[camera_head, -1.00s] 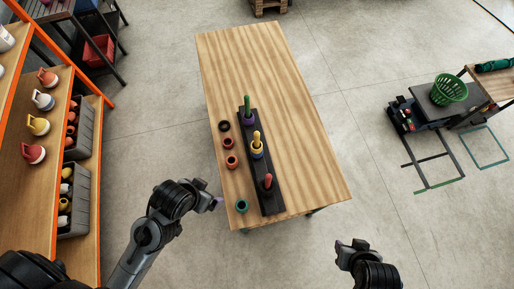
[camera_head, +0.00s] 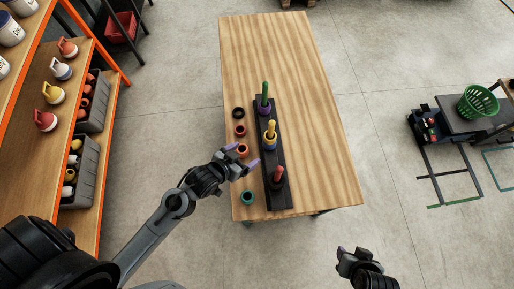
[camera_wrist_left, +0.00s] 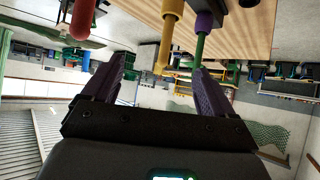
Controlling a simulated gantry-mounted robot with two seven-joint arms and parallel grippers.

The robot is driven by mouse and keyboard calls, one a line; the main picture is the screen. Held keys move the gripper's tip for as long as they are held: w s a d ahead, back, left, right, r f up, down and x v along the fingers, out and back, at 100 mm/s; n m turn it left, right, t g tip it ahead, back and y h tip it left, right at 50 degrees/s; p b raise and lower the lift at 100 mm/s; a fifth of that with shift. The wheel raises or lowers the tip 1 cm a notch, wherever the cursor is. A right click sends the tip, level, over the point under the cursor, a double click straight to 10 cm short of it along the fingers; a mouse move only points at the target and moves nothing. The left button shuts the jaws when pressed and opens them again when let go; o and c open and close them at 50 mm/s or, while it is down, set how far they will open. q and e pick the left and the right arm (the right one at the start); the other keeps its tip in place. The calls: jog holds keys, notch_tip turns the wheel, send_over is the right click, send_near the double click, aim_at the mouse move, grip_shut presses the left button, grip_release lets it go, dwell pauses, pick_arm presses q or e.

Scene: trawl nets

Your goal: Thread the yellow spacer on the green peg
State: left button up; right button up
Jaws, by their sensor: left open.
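A yellow spacer (camera_head: 270,135) sits around the yellow peg (camera_head: 271,126), above a blue ring, on the black peg board (camera_head: 272,160). The green peg (camera_head: 265,91) stands at the board's far end with a purple spacer (camera_head: 264,105) around its base. My left gripper (camera_head: 242,160) is open and empty, left of the board, close to a loose orange-red ring. The left wrist view is inverted; between and beyond the open fingers it shows the yellow peg (camera_wrist_left: 162,60) and the green peg (camera_wrist_left: 199,46). My right gripper (camera_head: 352,254) is off the table's front; its jaw state is unclear.
A red peg (camera_head: 278,173) stands at the board's near end. Loose black (camera_head: 238,113), red (camera_head: 239,130), orange-red (camera_head: 242,150) and green (camera_head: 247,197) rings lie left of the board. The table (camera_head: 318,130) is clear to the right. A shelf (camera_head: 60,140) stands at left.

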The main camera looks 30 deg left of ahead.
pick_arm(q)
jog(key=t+h+b, duration=0.1)
jog(key=t+b, duration=0.1)
jog(key=b, duration=0.7)
send_near(266, 139)
jog(key=d+f, duration=0.1)
jog(key=w+b, duration=0.1)
jog(key=w+f+b, duration=0.1)
jog(key=w+b, duration=0.1)
jog(key=shift+m+t, duration=0.3)
jog(key=shift+m, duration=0.1)
jog(key=shift+w+d+f, duration=0.1)
jog(key=shift+w, duration=0.25)
jog(key=x, duration=1)
jog(key=shift+b, duration=0.3)
pick_arm(e)
notch_tip(266, 139, down, 16)
jog(key=shift+r, duration=0.1)
pick_arm(q)
jog(key=c, duration=1.1)
jog(key=shift+c, duration=0.2)
pick_arm(e)
jog(key=shift+a, duration=0.15)
